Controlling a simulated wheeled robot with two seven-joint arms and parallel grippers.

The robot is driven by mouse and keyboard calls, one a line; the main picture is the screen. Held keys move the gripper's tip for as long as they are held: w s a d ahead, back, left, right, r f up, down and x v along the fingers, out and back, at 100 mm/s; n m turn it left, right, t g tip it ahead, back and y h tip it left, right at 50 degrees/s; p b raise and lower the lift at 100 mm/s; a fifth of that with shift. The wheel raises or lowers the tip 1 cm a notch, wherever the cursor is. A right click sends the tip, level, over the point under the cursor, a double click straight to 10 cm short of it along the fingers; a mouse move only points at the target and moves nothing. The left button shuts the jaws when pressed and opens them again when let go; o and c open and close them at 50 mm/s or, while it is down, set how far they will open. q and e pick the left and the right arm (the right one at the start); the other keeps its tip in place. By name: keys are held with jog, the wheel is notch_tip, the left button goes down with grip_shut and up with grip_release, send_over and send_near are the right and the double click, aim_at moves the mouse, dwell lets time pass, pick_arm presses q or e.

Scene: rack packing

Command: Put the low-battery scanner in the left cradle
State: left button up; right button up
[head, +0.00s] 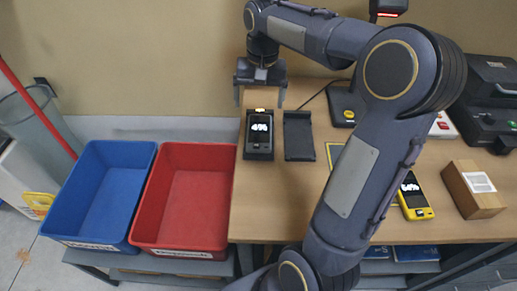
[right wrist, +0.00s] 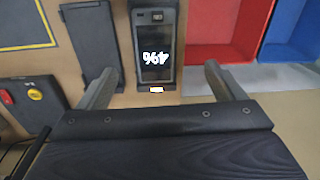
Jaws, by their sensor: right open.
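A dark scanner (head: 259,133) showing 4% sits in the left cradle (head: 258,155) on the desk's left part. The scanner also shows in the right wrist view (right wrist: 155,48), lying in its cradle with a small light at the cradle's end. The right cradle (head: 299,137) is empty; it also shows in the right wrist view (right wrist: 91,45). A yellow scanner (head: 413,197) showing what looks like 64% lies further right, partly behind my arm. My right gripper (head: 260,99) is open and empty at the far end of the left cradle, its fingers apart on either side. My left gripper is out of view.
A blue bin (head: 76,210) and a red bin (head: 151,213) stand left of the desk. A black device with a yellow button (head: 346,106) stands behind the yellow-outlined area.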

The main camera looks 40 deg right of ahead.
jog(key=s+a+f+n+t+y, duration=0.1)
jog(key=s+a+f+n+t, duration=0.1)
jog(key=s+a, duration=0.6)
jog(key=s+a+f+n+t+y, duration=0.2)
jog(key=s+a, duration=0.5)
jog(key=s, duration=0.4)
jog(key=shift+s+a+f+n+t, duration=0.3)
jog(key=shift+n+t, duration=0.2)
jog(key=shift+n, duration=0.3)
